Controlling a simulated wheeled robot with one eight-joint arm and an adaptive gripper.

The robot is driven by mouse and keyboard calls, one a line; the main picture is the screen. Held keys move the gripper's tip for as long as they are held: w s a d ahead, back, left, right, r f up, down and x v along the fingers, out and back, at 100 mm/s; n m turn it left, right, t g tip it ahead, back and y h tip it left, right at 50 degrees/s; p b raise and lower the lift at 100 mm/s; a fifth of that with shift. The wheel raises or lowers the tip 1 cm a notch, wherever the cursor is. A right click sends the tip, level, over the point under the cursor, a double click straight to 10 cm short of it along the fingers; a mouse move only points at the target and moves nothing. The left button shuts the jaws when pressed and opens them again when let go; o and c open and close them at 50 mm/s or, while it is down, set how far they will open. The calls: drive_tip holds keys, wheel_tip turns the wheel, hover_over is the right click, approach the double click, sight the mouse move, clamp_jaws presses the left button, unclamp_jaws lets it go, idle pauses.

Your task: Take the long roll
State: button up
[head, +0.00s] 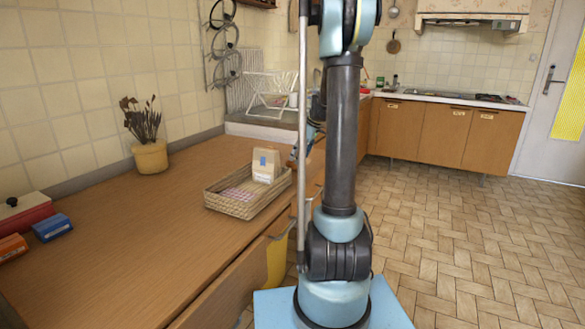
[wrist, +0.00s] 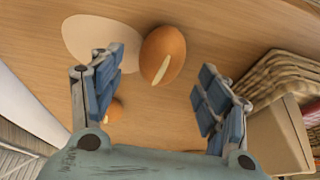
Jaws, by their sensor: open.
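In the wrist view, an oval brown roll (wrist: 165,50) with a pale slash lies on the wooden counter, ahead of my gripper (wrist: 160,68) and roughly between its fingertips. My gripper is open, with blue-padded fingers spread and nothing between them held. A second brown roll (wrist: 113,111) shows only in part beside the left finger, which hides some of it, so its full length cannot be told. In the head view both rolls are out of sight, and my arm covers most of my gripper.
A pale oval board or plate (wrist: 80,38) lies left of the oval roll. A wicker basket (head: 222,207) holding a paper package (head: 265,166) stands close on the gripper's right in the wrist view. A potted plant (head: 150,157) and red box (head: 25,212) stand farther along the counter (head: 120,245).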

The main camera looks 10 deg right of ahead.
drive_tip(key=shift+x, duration=1.85)
drive_tip(key=shift+w+a+r, duration=0.1)
drive_tip(key=shift+c, duration=0.5)
drive_tip(key=c, duration=1)
drive_tip(key=shift+c, duration=0.3)
